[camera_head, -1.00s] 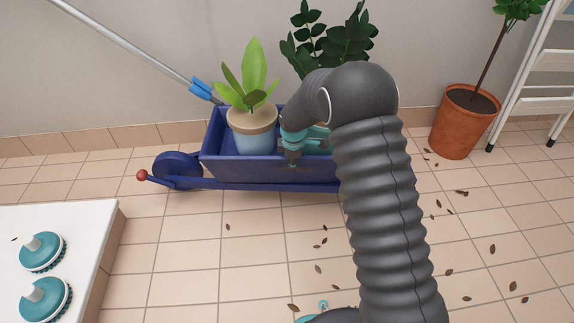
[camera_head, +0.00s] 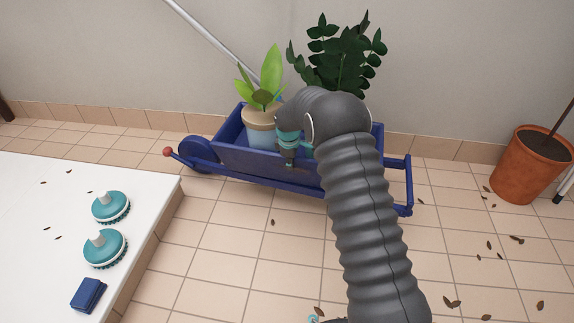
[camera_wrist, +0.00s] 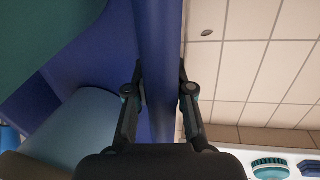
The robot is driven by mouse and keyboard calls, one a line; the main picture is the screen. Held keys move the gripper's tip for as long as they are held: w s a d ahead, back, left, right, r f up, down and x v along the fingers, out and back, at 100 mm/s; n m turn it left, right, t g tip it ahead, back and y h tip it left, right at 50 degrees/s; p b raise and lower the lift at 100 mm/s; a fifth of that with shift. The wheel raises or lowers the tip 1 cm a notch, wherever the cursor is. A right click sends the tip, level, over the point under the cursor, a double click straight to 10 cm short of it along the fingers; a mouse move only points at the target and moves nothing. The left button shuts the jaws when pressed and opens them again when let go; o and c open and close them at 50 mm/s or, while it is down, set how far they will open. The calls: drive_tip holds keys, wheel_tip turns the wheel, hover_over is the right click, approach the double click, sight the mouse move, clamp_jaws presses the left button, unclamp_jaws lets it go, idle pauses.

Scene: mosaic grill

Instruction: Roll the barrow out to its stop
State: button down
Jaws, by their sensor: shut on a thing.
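The blue barrow (camera_head: 240,168) stands on the tiles along the wall, its wheel (camera_head: 199,155) at the left and its handles (camera_head: 408,185) at the right. A pale blue pot (camera_head: 264,132) with a bright green plant stands in it, and a dark leafy plant (camera_head: 340,55) rises behind my arm. My gripper (camera_head: 287,160) is at the barrow's near side. In the wrist view, my gripper (camera_wrist: 160,85) has one finger on either side of the barrow's blue wall (camera_wrist: 158,40) and is shut on it. My arm hides part of the barrow's middle.
A white-topped block (camera_head: 150,240) with teal brushes (camera_head: 110,207) and a dark blue item (camera_head: 88,295) fills the lower left. A terracotta pot (camera_head: 530,165) stands at the right. A pole (camera_head: 215,42) leans by the wall. Dry leaves dot the otherwise open tiles.

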drive_tip(key=shift+w+a+r, duration=0.1)
drive_tip(key=shift+w+a, duration=0.05)
drive_tip(key=shift+w, duration=0.05)
drive_tip(key=c, duration=1)
unclamp_jaws()
drive_tip(key=shift+a, duration=0.15)
drive_tip(key=shift+s, duration=0.1)
drive_tip(key=v, duration=1.2)
